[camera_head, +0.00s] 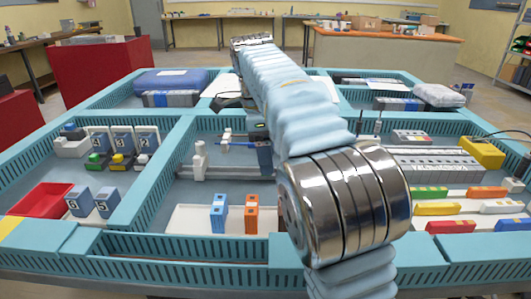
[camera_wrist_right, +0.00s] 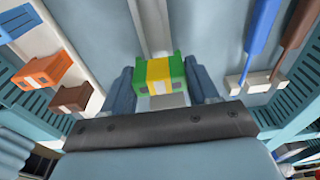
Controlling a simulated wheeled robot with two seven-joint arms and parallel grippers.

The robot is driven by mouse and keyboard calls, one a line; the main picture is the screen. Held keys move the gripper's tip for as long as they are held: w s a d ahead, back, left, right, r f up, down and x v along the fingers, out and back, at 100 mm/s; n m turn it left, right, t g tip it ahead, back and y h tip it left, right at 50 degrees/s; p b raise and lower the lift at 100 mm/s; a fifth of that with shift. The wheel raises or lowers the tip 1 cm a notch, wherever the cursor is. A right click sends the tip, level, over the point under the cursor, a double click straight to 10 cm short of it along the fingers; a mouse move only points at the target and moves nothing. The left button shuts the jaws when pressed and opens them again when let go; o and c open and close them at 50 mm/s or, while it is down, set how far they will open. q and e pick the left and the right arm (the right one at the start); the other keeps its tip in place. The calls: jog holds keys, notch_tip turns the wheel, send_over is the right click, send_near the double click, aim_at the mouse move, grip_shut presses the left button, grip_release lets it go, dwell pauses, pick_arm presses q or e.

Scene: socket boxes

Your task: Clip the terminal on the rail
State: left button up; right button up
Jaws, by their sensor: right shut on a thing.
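My right gripper (camera_wrist_right: 160,76) is shut on a green and yellow terminal (camera_wrist_right: 158,72), one blue finger on each side. The grey rail (camera_wrist_right: 152,28) runs away beyond the terminal. I cannot tell whether the terminal touches it. In the head view the rail (camera_head: 222,173) lies crosswise in the middle bay. My right gripper (camera_head: 266,160) is at its right part there, partly behind my arm, and the held terminal is hidden. A blue terminal (camera_head: 217,219) and an orange one (camera_head: 251,219) stand in front of the rail. My left gripper is not in view.
Teal slotted walls (camera_head: 190,247) border the bay. A red tray (camera_head: 42,201) is at left, and coloured terminals (camera_head: 437,208) are at right.

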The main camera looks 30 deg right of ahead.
jog(key=shift+f+b, duration=0.6)
jog(key=shift+f, duration=0.15)
dwell(0.5)
jog(key=o, duration=1.2)
jog(key=shift+o, duration=0.4)
jog(key=shift+o, duration=0.8)
jog(key=shift+r+p, duration=1.1)
jog(key=shift+r, duration=2.7)
